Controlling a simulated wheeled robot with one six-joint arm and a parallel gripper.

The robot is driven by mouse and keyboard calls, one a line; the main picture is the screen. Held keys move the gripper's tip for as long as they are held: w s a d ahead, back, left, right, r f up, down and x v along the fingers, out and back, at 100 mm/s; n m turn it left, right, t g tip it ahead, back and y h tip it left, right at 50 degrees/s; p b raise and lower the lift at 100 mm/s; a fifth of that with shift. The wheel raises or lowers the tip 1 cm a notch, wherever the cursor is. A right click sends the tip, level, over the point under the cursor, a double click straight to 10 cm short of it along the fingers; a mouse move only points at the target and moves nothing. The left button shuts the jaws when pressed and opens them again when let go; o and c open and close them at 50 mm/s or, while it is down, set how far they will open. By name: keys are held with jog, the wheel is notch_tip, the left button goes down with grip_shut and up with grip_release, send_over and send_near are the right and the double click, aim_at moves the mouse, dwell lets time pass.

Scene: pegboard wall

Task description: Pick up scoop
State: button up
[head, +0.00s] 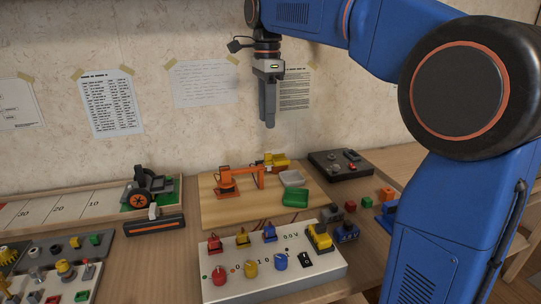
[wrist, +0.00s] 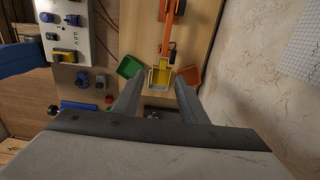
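My gripper (head: 268,124) hangs fingers down above the wooden board in the head view. In the wrist view its two fingers are spread apart, and nothing is seen held between them. A yellow, scoop-like piece (wrist: 160,71) shows beyond and between the fingertips in the wrist view, at the end of an orange toy arm (wrist: 172,28). It seems to lie over or beside a pale tray; I cannot tell if they touch. In the head view the orange toy arm (head: 240,178) stands on the board, below my gripper.
A white control panel (head: 275,275) is in front. A dark box (head: 340,163) and small blocks (head: 367,202) stand right.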

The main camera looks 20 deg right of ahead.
send_over(267, 154)
jog(key=f, duration=0.6)
jog(key=shift+s+a+f, duration=0.15)
jog(key=shift+s+f, duration=0.2)
jog(key=shift+w+f, duration=0.15)
jog(key=shift+f, duration=1.15)
jog(key=shift+w+f, duration=0.15)
jog(key=shift+f, duration=1.15)
grip_shut()
